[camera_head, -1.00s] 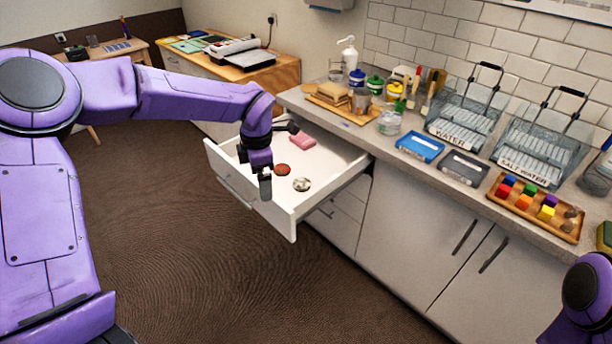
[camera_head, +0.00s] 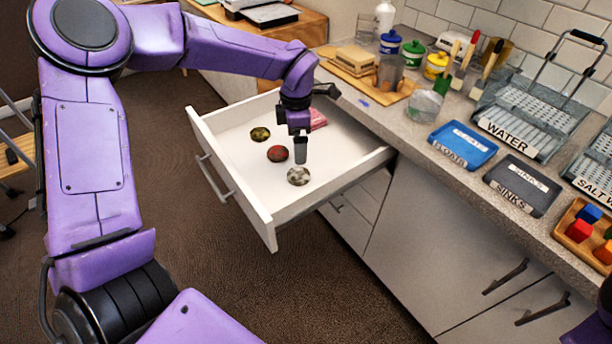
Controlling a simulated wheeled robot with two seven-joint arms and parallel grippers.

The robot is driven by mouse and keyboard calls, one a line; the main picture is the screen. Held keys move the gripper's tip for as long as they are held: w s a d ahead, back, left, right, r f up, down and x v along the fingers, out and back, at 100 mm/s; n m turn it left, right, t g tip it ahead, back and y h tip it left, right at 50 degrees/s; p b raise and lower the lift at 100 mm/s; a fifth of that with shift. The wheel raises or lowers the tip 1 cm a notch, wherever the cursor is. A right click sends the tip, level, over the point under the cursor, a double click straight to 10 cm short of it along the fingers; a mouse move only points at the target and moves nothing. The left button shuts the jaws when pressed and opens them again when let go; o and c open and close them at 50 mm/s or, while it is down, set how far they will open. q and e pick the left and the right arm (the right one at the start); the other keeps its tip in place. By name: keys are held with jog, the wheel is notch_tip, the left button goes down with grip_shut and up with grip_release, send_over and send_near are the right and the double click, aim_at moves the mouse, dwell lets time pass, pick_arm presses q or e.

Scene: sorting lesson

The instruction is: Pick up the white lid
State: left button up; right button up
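A whitish, dark-mottled round disc (camera_head: 299,176), which looks like the white lid, lies in the open white drawer (camera_head: 232,122) near its front right corner. A dark red disc (camera_head: 278,153) and an olive-yellow disc (camera_head: 260,134) lie behind it to the left. My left gripper (camera_head: 300,158) points down over the drawer, just behind the whitish disc in the picture. Its fingers overlap in this view, so I cannot see a gap between them. Nothing shows in it. My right gripper is out of view; only a bit of my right arm shows at the lower right edge.
A pink block (camera_head: 318,119) lies at the drawer's back, partly behind my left arm. The counter (camera_head: 405,150) beside it holds a blue tray (camera_head: 463,145), a dark tray (camera_head: 521,185) and wire baskets. The floor left of the drawer is open.

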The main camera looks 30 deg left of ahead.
pick_arm(q)
send_over(300, 174)
notch_tip(300, 174, down, 6)
jog(key=shift+a+f, duration=0.1)
jog(key=shift+a, duration=0.05)
notch_tip(300, 174, down, 5)
jog(key=shift+w+r+p, duration=0.1)
jog(key=shift+p, duration=0.45)
jog(key=c, duration=1.1)
